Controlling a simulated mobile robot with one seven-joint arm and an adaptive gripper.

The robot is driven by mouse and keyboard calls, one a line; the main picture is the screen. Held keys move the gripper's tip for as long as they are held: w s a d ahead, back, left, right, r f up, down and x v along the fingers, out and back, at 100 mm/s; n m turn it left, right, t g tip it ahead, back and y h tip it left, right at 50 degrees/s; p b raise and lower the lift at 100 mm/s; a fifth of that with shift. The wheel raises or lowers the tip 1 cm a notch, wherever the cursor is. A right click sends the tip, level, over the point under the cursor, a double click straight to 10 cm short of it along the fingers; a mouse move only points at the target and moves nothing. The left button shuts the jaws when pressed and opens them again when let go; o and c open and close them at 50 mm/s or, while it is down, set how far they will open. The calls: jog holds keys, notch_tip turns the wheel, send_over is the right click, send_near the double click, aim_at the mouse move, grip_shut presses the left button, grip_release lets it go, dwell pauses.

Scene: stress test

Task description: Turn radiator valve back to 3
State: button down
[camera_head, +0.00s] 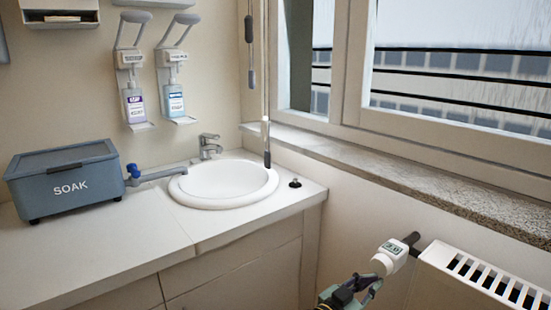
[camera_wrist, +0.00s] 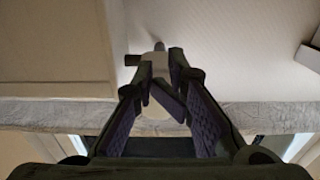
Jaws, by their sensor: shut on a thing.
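The radiator valve (camera_head: 391,257) is a white thermostat head with a small dark display on top, at the lower right of the head view. It sits on a dark pipe stub beside the radiator (camera_head: 485,276). My gripper (camera_head: 372,284) reaches it from below left and is shut on it. In the wrist view, the dark fingers with purple pads of my gripper (camera_wrist: 160,82) close around the pale valve (camera_wrist: 156,128). The fingers cover part of it. The display's reading is too small to make out.
A stone window sill (camera_head: 440,184) runs above the radiator. A counter (camera_head: 95,255) with a round sink (camera_head: 224,184) stands to the left, bearing a blue-grey SOAK box (camera_head: 66,180). A small black knob (camera_head: 295,183) stands near the counter's right edge.

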jog(key=b+v, duration=0.2)
jog(key=v, duration=0.4)
jog(key=shift+f, duration=0.3)
jog(key=shift+w+a, duration=0.15)
